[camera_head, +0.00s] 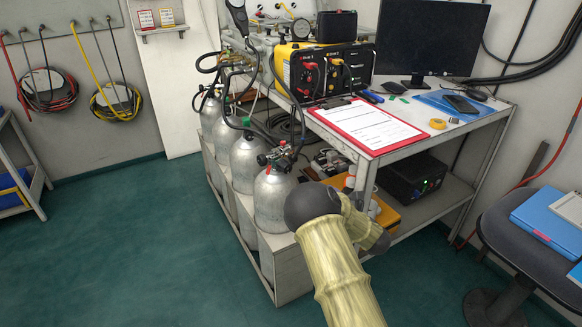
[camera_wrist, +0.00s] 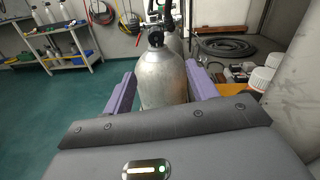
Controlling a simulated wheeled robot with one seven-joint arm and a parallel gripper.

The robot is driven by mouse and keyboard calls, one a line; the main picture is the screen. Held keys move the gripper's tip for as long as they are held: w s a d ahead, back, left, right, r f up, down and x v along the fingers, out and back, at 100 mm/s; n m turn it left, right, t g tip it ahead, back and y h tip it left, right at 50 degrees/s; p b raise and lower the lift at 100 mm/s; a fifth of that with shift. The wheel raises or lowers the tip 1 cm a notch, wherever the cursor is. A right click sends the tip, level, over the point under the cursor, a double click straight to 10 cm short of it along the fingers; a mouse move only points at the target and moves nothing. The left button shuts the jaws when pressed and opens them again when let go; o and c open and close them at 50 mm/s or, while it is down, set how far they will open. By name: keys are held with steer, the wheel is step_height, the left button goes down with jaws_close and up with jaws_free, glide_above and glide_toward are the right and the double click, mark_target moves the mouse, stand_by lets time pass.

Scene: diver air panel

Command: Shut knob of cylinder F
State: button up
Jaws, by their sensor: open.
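Several silver cylinders stand in a row along the left side of the bench in the head view, the nearest one (camera_head: 272,205) at the front. I cannot read any letter on them, so I cannot tell which is F. A dark valve with a knob (camera_head: 263,160) sits on top of the nearest cylinder. In the wrist view, a silver cylinder (camera_wrist: 163,82) with a black round knob (camera_wrist: 156,38) stands upright ahead. My gripper (camera_wrist: 160,75) is open, its purple fingers apart on either side of the cylinder in the picture, with nothing held. The head view does not show the fingers.
Black hoses (camera_head: 246,85) run above the cylinders. The bench (camera_head: 420,140) bears a yellow panel (camera_head: 323,72), a clipboard (camera_head: 372,127) and a monitor (camera_head: 432,38). A chair (camera_head: 510,235) stands at right. Green floor (camera_head: 120,235) is clear at left.

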steer(key=b, duration=0.2)
glide_toward(288, 169)
steer(key=x, duration=0.9)
steer(key=shift+w+a+f, duration=0.1)
stand_by(0.3)
steer(key=c, duration=1)
